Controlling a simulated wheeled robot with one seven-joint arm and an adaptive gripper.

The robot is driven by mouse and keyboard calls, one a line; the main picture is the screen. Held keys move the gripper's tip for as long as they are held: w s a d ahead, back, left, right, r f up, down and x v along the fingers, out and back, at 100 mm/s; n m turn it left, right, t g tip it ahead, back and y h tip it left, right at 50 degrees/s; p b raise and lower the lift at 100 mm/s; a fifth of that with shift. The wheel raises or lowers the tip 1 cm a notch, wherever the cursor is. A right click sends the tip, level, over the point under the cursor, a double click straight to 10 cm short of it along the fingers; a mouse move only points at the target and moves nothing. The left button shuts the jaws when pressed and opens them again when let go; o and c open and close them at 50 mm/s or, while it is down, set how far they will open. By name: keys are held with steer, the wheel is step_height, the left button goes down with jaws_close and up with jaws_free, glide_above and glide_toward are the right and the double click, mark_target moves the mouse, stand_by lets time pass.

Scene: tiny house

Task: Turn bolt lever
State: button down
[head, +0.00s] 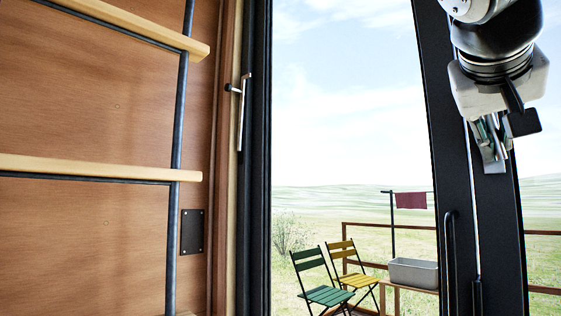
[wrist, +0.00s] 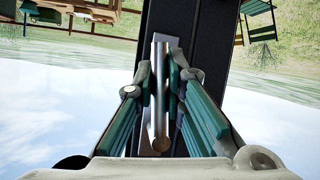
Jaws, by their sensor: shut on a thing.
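The bolt lever (wrist: 160,85) is a slim silver metal bar on a pale plate (wrist: 174,48), mounted on a dark door frame. In the wrist view it runs lengthwise along the frame between my two fingers. My gripper (wrist: 161,76) has a finger on each side of the bar and is shut on it. In the head view my gripper (head: 494,150) is at the upper right against the dark door frame (head: 494,215); there the fingers and wrist largely hide the lever.
A silver lever handle (head: 241,108) is on the left door frame (head: 256,220). A black vertical pull handle (head: 451,260) is below my gripper. Wooden shelves (head: 100,168) line the left wall. Outside are a green chair (head: 327,295), a yellow chair (head: 352,265) and a grey basin (head: 413,273).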

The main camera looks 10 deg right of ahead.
steer(key=shift+w+a+m+t+b, duration=0.3)
steer(key=shift+w+m+t+b, duration=0.1)
steer(key=shift+m+b, duration=0.15)
steer(key=c, duration=1.6)
jaws_free()
steer(key=shift+c, duration=0.2)
steer(key=shift+s, duration=0.1)
steer(key=v, duration=1.2)
steer(key=shift+d+r, duration=0.1)
steer(key=shift+d, duration=0.05)
